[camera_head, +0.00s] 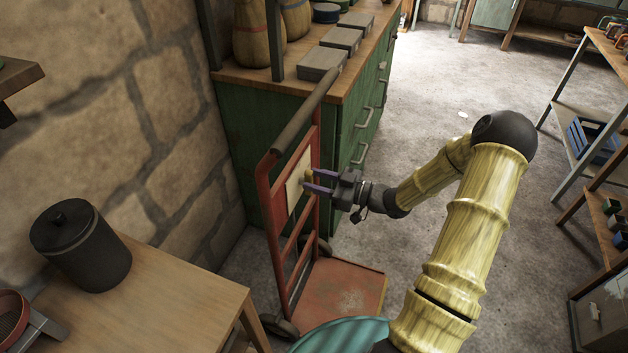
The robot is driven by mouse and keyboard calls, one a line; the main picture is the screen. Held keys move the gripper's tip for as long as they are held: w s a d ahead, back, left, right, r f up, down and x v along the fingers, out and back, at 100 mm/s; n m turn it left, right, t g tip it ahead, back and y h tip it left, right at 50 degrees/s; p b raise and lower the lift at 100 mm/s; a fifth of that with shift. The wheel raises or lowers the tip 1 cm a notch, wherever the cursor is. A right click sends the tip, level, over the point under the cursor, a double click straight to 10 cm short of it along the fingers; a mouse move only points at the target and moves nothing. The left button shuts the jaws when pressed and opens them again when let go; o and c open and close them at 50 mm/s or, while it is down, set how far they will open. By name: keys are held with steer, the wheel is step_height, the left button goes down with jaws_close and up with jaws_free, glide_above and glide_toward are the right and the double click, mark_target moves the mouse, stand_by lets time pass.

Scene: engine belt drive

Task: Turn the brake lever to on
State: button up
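A red hand cart (277,205) stands left of centre, with a cream panel (297,186) fixed to its upright frame. A small yellowish piece (308,175) sticks out from the panel; it may be the brake lever, but it is too small to tell its setting. My gripper (310,181) reaches in from the right with its two purple fingers apart. The fingertips are at or just in front of this piece. I cannot tell whether they touch it or have it between them.
A wooden table (150,305) with a dark lidded pot (80,245) stands at the lower left. A green cabinet (262,135) is behind the cart. Shelves (585,120) line the right side. The concrete floor (450,75) is largely clear.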

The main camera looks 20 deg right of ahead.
steer(key=shift+w+a, duration=0.3)
steer(key=shift+a, duration=0.1)
jaws_close()
